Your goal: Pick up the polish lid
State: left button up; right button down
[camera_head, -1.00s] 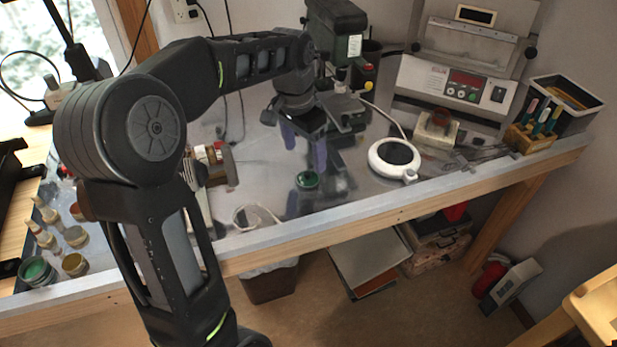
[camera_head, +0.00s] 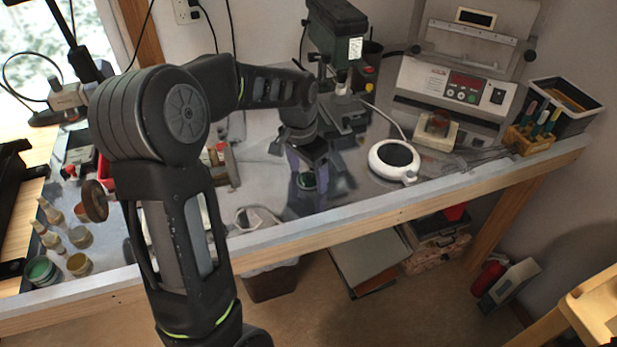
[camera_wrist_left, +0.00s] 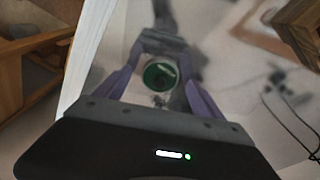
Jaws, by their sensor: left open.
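The polish lid (camera_head: 307,181) is a small round green disc with a dark rim, lying on the metal bench top near the front edge. My left gripper (camera_head: 307,174) is open above it, pointing down, with its purple fingers to either side of the lid. In the left wrist view the lid (camera_wrist_left: 160,75) shows between the two spread fingers (camera_wrist_left: 161,60). I cannot tell whether the fingertips touch the bench. My right gripper is not in view.
A white round device (camera_head: 394,161) with a cable sits right of the gripper. A green drill press (camera_head: 337,40) stands behind it. A white ring-like item (camera_head: 257,219) lies to the left near the edge. Several small jars and an open green tin (camera_head: 40,271) stand at far left.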

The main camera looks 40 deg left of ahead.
pick_arm(q)
jog(key=shift+c, duration=0.3)
jog(key=c, duration=1.4)
